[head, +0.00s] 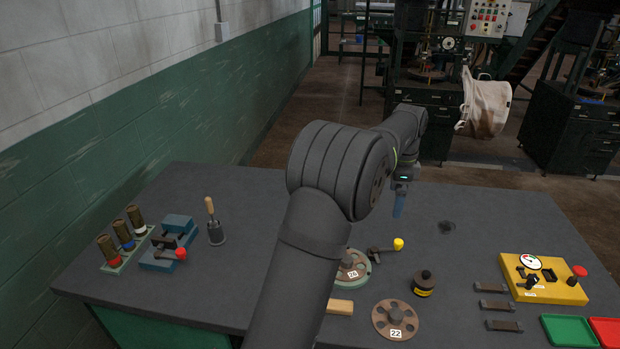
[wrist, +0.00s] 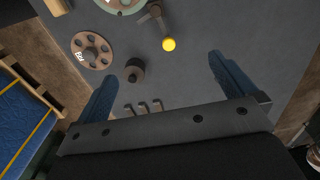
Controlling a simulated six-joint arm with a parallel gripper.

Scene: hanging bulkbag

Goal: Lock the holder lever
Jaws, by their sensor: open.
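A lever with a yellow ball knob (head: 398,243) lies over the grey table, beside a green-rimmed holder (head: 350,279) carrying a disc marked 26. My arm hides part of that holder. In the wrist view the yellow knob (wrist: 169,44) and its dark lever arm (wrist: 152,17) show near the top, with the holder (wrist: 122,5) cut off by the edge. My gripper (head: 399,207) is above the table, apart from the lever. Its blue fingers are spread and empty in the wrist view (wrist: 163,66). I cannot tell whether the lever is locked.
A disc marked 22 (head: 395,320), a black weight (head: 424,284) and several dark brackets (head: 492,287) lie nearby. A yellow control box (head: 545,279) stands right. A blue vise (head: 171,245) and bottle rack (head: 125,240) stand left. The table's back right is mostly clear.

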